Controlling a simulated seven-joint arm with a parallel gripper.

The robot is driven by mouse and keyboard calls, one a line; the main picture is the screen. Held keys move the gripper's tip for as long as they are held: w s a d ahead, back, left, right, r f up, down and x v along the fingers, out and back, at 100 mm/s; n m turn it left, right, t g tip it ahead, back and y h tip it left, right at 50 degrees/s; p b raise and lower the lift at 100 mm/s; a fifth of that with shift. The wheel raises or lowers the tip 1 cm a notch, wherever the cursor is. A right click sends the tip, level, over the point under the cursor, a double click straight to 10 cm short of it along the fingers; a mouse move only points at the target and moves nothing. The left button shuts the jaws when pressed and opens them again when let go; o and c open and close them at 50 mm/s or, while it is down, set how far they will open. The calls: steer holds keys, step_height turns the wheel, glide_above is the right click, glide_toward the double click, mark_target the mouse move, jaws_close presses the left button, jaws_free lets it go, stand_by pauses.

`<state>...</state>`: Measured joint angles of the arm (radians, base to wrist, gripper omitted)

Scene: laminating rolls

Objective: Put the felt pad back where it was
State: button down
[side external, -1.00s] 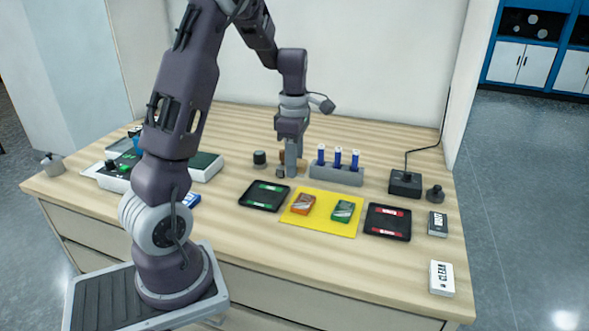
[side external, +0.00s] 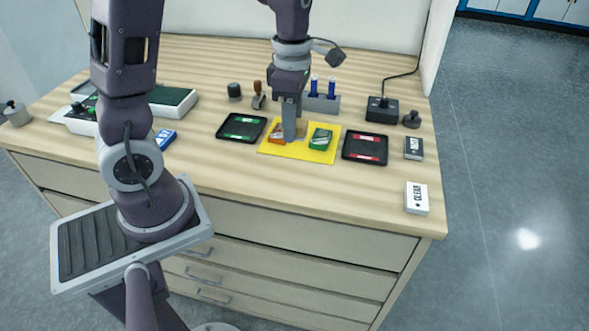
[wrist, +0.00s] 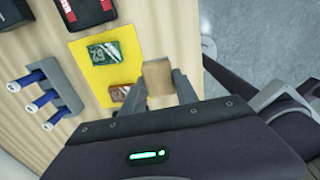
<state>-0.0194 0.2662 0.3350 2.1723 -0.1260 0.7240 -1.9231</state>
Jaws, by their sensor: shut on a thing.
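My gripper (side external: 291,132) points down over the yellow mat and is shut on a small tan block (side external: 301,129). The block has a plain tan face and may be the felt pad; I see nothing else that looks like one. In the wrist view the tan block (wrist: 158,80) sits between the two fingertips, beside the mat's edge in the picture. The yellow mat (side external: 297,153) carries an orange packet (side external: 276,136), partly hidden by the finger, and a green packet (side external: 320,139). The block's height above the mat is hard to tell.
A black tray with green labels (side external: 241,128) lies left of the mat, and one with red labels (side external: 365,148) right. Behind stand a grey rack (side external: 325,104) with blue tubes (wrist: 41,100), a brown-handled tool (side external: 257,95) and a black box (side external: 382,110).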

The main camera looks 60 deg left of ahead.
mark_target(294, 175)
steer(key=shift+s+d+f, duration=0.25)
steer(key=shift+d+f, duration=0.2)
steer(key=shift+f, duration=0.15)
steer(key=shift+s+d+f, duration=0.2)
steer(key=shift+d+f, duration=0.2)
steer(key=shift+f, duration=0.2)
step_height(294, 175, down, 8)
steer(key=shift+w+r, duration=0.1)
steer(key=shift+r, duration=0.1)
steer(key=shift+f, duration=0.15)
steer(key=c, duration=0.9)
jaws_free()
